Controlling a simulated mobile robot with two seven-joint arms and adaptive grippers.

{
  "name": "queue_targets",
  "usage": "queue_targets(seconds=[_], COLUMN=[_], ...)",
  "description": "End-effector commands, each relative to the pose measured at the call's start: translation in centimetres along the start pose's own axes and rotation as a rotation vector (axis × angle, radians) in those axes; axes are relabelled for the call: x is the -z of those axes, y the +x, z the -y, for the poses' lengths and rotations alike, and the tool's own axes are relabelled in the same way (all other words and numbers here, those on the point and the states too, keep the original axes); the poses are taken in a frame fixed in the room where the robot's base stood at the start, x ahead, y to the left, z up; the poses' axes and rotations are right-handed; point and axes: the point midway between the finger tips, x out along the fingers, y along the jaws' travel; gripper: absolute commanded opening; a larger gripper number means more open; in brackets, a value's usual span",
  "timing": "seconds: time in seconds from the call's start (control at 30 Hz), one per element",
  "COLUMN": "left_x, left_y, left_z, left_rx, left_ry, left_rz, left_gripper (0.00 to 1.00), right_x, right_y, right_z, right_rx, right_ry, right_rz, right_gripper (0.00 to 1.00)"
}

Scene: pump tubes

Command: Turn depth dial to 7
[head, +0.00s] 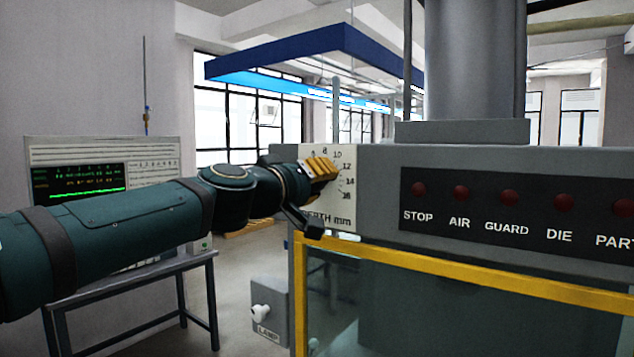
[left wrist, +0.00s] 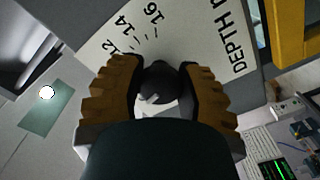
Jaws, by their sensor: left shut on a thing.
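The depth dial is a dark round knob (left wrist: 158,80) on a white scale plate (head: 344,218) marked "DEPTH mm". In the left wrist view the knob sits between the ribbed orange-brown fingers of my left gripper (left wrist: 162,88), which is shut on it. A pale mark shows on the knob, but I cannot tell which number it points to. The numbers 12, 14 and 16 show there. In the head view my left gripper (head: 322,170) covers the knob and part of the scale; 8 to 16 show around it. My right gripper is not in view.
Right of the plate, a dark panel has several red lamps (head: 508,198) labelled STOP, AIR, GUARD and more. A yellow guard frame (head: 450,268) runs below. A grey lamp box (head: 270,312) stands lower left of it. A monitor unit (head: 100,155) stands behind my left arm.

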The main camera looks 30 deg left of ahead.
Motion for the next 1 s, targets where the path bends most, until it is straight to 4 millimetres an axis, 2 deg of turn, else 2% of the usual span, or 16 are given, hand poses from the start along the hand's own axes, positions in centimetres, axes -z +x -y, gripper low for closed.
queue_targets(seconds=[0.13,0.17,0.23,0.27,0.67,0.77,1.0], left_x=[-0.1,-0.1,-0.1,-0.1,0.0,0.1,0.1], left_y=[0.0,0.0,0.0,0.0,-0.6,-1.8,-6.5], left_z=[0.1,0.1,0.1,0.1,0.0,-0.1,0.0], left_rx=[0.001,0.001,0.001,0.001,0.000,-0.001,0.000], left_ry=[0.001,0.001,0.001,0.001,0.002,0.004,0.002], left_rz=[0.002,0.002,0.002,0.002,0.000,-0.002,-0.003], left_gripper=[0.00,0.42,0.66,0.70,0.70,0.70,0.70], right_x=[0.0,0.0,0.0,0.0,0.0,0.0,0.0], right_y=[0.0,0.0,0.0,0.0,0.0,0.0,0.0], right_z=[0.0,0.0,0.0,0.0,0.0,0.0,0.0], right_rx=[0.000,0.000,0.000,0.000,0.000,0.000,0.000], right_ry=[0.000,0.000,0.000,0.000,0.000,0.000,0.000], right_rz=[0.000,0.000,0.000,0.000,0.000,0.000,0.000], right_gripper=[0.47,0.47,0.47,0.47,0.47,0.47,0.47])
